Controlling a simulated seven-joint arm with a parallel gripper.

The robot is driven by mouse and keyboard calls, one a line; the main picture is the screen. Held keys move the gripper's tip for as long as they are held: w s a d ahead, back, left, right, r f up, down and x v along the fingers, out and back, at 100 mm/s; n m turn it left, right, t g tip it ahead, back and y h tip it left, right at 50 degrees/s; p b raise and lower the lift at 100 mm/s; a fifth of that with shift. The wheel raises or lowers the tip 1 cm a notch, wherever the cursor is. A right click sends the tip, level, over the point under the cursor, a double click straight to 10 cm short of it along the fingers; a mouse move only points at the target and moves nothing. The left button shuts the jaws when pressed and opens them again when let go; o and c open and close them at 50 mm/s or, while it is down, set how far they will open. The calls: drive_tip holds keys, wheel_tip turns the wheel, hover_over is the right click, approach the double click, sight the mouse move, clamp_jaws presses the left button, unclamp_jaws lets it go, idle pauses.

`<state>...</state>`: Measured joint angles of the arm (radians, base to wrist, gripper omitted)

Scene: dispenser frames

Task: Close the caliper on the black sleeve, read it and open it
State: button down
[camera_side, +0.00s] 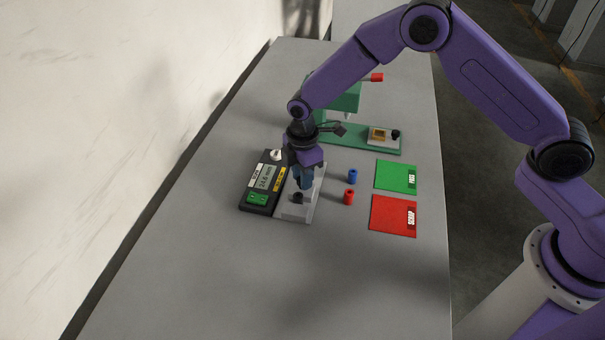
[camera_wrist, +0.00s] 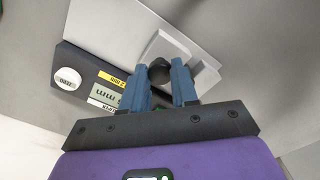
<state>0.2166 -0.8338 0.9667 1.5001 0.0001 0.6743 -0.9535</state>
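The caliper has a grey bed (camera_side: 295,212) beside a black readout box with a pale display (camera_side: 263,177); its digits are too small to read surely. A black round piece, apparently the black sleeve (camera_side: 297,197), is at the near end of the bed. In the wrist view the black piece (camera_wrist: 158,72) shows just beyond and between my fingertips. My gripper (camera_side: 305,182) points down over the bed, its blue fingers apart (camera_wrist: 161,88) with a gap between them. Whether a finger touches the sleeve or a caliper jaw cannot be told.
A white knob (camera_side: 276,155) and a green button (camera_side: 257,198) are on the readout box. A blue sleeve (camera_side: 352,176) and a red sleeve (camera_side: 348,197) stand to the right. Beyond them lie a green mat (camera_side: 396,174) and a red mat (camera_side: 390,215). A green press (camera_side: 345,137) stands behind. The front table is clear.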

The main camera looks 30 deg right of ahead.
drive_tip(key=shift+w+d, duration=1.85)
drive_tip(key=c, duration=0.9)
unclamp_jaws()
drive_tip(key=shift+o, duration=0.2)
drive_tip(key=shift+r, duration=0.55)
wheel_tip(320, 180, up, 16)
drive_tip(key=shift+r, duration=0.2)
drive_tip(key=shift+s, duration=0.1)
